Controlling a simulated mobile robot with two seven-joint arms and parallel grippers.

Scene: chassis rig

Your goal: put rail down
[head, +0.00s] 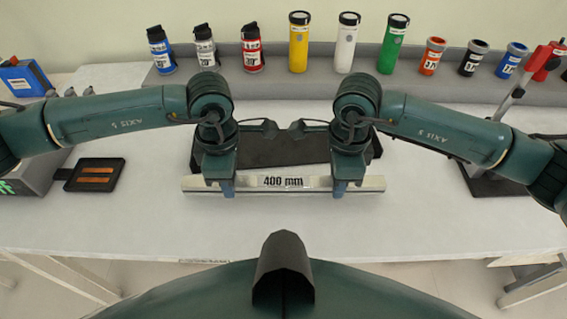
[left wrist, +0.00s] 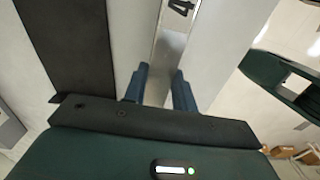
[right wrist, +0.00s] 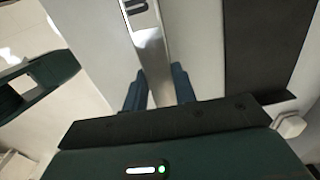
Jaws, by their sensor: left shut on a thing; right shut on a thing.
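A silver rail (head: 283,184) marked "400 mm" lies left to right in front of a dark chassis fixture (head: 290,152) in the head view. My left gripper (head: 228,190) is shut on the rail left of its label. My right gripper (head: 339,190) is shut on it right of the label. The rail runs between the blue fingers in the left wrist view (left wrist: 178,45) and the right wrist view (right wrist: 150,45). I cannot tell whether the rail touches the table or hangs just above it.
Several bottles and cups, such as a yellow one (head: 299,45), stand on the grey shelf (head: 275,85) at the back. A black tray (head: 95,174) lies at left. A red-handled stand (head: 505,105) is at right. The white table's front strip (head: 130,225) is clear.

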